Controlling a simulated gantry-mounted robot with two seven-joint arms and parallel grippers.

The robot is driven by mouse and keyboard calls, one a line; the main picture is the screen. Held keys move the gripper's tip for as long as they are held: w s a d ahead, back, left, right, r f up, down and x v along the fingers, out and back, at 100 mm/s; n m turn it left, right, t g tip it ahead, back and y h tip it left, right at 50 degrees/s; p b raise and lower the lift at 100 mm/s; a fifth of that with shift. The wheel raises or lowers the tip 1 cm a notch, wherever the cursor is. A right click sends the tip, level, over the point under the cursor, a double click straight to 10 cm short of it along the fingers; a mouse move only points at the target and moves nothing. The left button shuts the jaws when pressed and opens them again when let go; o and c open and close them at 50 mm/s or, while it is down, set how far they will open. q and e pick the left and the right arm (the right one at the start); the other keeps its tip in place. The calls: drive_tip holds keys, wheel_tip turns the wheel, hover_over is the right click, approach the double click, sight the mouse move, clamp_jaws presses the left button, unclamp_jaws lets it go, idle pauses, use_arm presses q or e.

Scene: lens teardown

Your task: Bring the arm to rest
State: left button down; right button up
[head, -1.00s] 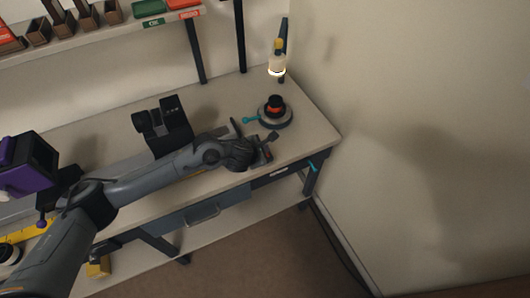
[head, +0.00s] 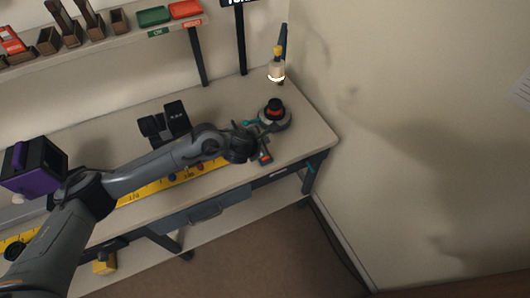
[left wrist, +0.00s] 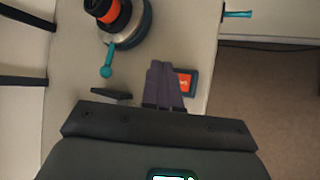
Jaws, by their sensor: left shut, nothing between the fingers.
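My left arm reaches in from the lower left in the head view, over the workbench (head: 95,142). Its gripper (head: 262,142) is above the bench's right part, partly hidden by the wrist. In the left wrist view the two dark fingers (left wrist: 158,68) are together with nothing between them. They point toward the bench top, beside a small dark block with a red-orange label (left wrist: 185,82). A round grey base with a black and orange piece on top (head: 274,112) and a teal handle stands just beyond the gripper. My right gripper is not in view.
A black device (head: 165,122) stands behind the forearm. A yellow ruler strip (head: 150,189) lies along the front. A lit bottle-like lamp (head: 277,68) is at the back right corner. A purple box-shaped thing (head: 35,168) is at left. A shelf with bins (head: 110,38) runs above.

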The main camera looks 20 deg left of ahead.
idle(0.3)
use_arm(q)
drive_tip(key=shift+s+d+f, duration=0.1)
drive_tip(key=shift+d, duration=0.05)
drive_tip(key=s+d+f+n+h, duration=0.2)
drive_tip(key=s+d+f+n, duration=0.1)
drive_tip(key=s+d+n, duration=0.9)
drive_tip(key=s+a+f+n+g+y, duration=0.1)
drive_tip(key=s+a+n+g, duration=0.1)
drive_tip(key=s+a+n, duration=0.55)
drive_tip(key=s+a+f+n+g+y, duration=0.1)
drive_tip(key=s+a+n+g, duration=0.15)
drive_tip(key=s+n, duration=0.95)
drive_tip(key=s+a+f+n+g+y, duration=0.1)
drive_tip(key=s+a+n, duration=0.45)
drive_tip(key=n, duration=0.85)
wheel_tip(320, 180, up, 35)
drive_tip(key=p, duration=3.5)
drive_tip(key=shift+d+r+m, duration=0.15)
drive_tip(key=shift+d+m, duration=0.15)
drive_tip(key=shift+m, duration=0.15)
